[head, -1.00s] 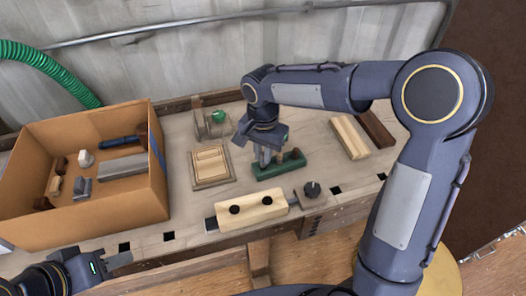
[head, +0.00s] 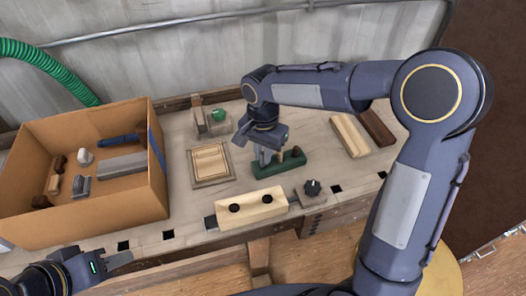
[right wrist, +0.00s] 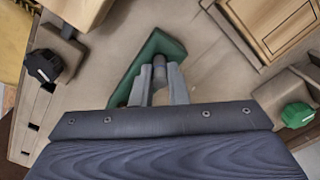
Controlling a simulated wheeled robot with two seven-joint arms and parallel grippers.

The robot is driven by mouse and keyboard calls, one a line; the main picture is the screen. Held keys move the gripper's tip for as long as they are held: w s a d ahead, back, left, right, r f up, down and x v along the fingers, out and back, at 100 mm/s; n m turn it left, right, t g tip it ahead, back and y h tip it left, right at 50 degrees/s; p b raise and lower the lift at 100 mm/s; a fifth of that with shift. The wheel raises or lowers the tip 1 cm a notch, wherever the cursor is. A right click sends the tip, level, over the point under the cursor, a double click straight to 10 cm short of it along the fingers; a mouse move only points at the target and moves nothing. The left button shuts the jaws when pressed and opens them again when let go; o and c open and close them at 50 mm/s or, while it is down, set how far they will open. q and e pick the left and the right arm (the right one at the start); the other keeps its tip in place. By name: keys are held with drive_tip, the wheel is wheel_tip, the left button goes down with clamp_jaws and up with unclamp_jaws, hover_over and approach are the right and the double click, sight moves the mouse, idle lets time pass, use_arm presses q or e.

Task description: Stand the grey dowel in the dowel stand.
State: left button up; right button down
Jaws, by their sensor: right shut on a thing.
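The green dowel stand (head: 291,165) sits on the workbench near the middle, with a brown peg (head: 297,152) standing at its right end. My right gripper (head: 265,158) is over the stand's left part, pointing down. In the right wrist view its fingers are shut on the grey dowel (right wrist: 160,62), which is upright over the green stand (right wrist: 165,45). The dowel's lower end is hidden, so I cannot tell whether it is inside a hole. My left gripper (head: 119,259) is low at the left, off the bench's front edge; its finger gap is not clear.
A cardboard box (head: 110,213) with a blue-handled tool and small blocks stands at the left.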

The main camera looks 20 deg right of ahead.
drive_tip(key=shift+f+b, duration=0.35)
drive_tip(key=shift+f, duration=0.2)
idle(0.4)
drive_tip(key=c, duration=1.3)
unclamp_jaws()
drive_tip(key=shift+c, duration=0.2)
drive_tip(key=shift+r+p, duration=2.9)
drive_tip(key=shift+r, duration=0.7)
